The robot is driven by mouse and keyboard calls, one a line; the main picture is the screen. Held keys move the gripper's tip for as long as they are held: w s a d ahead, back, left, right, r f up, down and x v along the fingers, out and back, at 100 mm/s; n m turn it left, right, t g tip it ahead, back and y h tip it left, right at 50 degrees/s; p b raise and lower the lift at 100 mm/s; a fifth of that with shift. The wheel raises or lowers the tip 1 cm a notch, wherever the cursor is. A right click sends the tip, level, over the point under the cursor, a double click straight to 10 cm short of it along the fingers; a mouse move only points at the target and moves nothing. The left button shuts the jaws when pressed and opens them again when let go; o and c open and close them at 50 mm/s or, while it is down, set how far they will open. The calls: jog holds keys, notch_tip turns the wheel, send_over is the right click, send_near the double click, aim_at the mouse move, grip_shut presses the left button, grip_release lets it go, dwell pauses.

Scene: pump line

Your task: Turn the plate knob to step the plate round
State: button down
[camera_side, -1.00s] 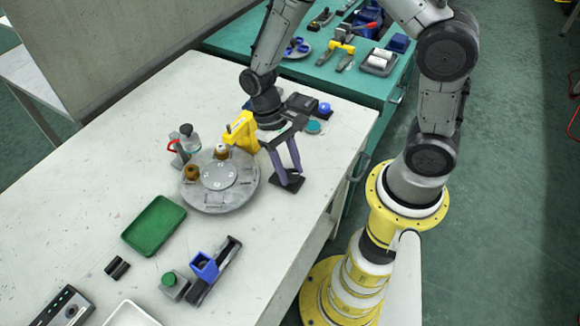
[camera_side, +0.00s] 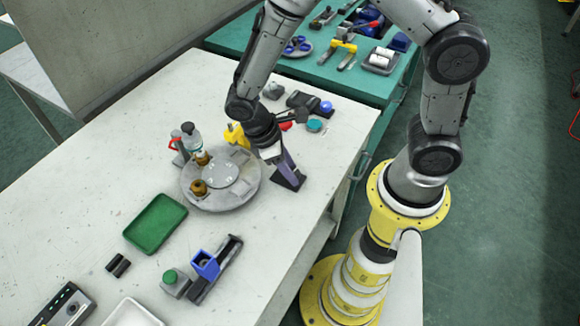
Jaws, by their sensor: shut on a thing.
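The round grey plate (camera_side: 238,197) lies on the white bench, with a paler disc (camera_side: 221,175) at its middle. Two brown-topped pieces stand on it: one at the left front (camera_side: 199,188), one at the back left (camera_side: 202,158). My gripper (camera_side: 292,175) points down just right of the plate, with its purple fingers shut at a dark base on the bench. The plate knob is hidden by the fingers and wrist, so I cannot see its shape or angle.
A bottle with a red-handled part (camera_side: 191,138) stands behind the plate. A yellow device (camera_side: 236,135) is partly hidden by my wrist. A green tray (camera_side: 155,224) and a blue-and-grey fixture (camera_side: 208,264) are nearer. The bench between the plate and green tray is clear.

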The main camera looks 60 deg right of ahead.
jog(key=shift+n, duration=0.7)
jog(key=shift+t, duration=0.3)
jog(key=shift+c, duration=2.1)
grip_release()
jog(key=v, duration=1.3)
jog(key=shift+a+r, duration=0.35)
jog(key=shift+w+d, duration=0.1)
